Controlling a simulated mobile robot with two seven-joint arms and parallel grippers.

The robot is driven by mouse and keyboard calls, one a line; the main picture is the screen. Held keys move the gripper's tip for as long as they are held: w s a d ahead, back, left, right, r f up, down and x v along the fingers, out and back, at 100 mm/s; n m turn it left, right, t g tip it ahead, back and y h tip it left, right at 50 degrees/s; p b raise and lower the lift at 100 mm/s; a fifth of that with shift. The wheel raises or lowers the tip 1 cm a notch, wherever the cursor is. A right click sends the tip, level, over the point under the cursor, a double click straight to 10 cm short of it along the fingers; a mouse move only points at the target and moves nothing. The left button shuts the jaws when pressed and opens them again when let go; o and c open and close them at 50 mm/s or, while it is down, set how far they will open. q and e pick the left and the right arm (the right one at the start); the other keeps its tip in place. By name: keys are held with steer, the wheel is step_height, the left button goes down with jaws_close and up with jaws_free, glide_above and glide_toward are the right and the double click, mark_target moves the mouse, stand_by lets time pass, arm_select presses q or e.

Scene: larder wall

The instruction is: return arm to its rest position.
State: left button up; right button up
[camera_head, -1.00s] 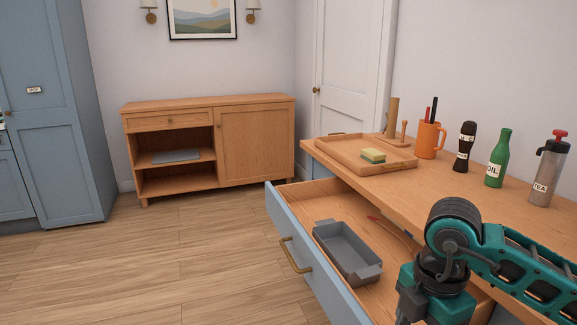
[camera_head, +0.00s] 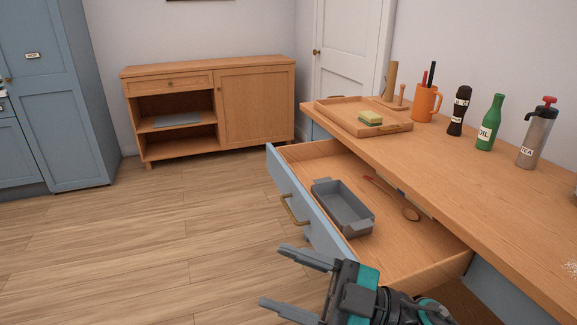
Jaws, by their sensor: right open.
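My right gripper (camera_head: 283,280) is at the bottom of the head view, in front of the open drawer. Its two grey fingers point left and stand apart, with nothing between them. My right arm's wrist, black and teal, runs off the bottom edge. My left gripper is not in view.
The drawer (camera_head: 432,252) is pulled out under the wooden counter (camera_head: 440,155). On the counter are a tray (camera_head: 340,116) with a sponge (camera_head: 370,117), an orange mug (camera_head: 425,102) and bottles. Floor at left is clear.

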steer(key=w+d+f+m+t+h+p, duration=0.1)
steer(key=w+d+f+m+t+h, duration=0.4)
steer(key=d+f+m+t+h, duration=0.7)
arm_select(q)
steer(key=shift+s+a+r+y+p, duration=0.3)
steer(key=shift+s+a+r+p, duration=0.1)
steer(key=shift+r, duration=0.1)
arm_select(e)
steer(key=s+d+f+m+g+h, duration=0.2)
steer(key=s+f+m+h, duration=0.1)
steer(key=s+f, duration=0.2)
steer(key=s+d+f+m+g+h, duration=0.3)
steer(key=s+f+m+h, duration=0.1)
steer(key=f, duration=0.6)
steer(key=shift+s+d+g, duration=0.2)
steer(key=shift+s+g, duration=0.1)
steer(key=shift+s, duration=0.6)
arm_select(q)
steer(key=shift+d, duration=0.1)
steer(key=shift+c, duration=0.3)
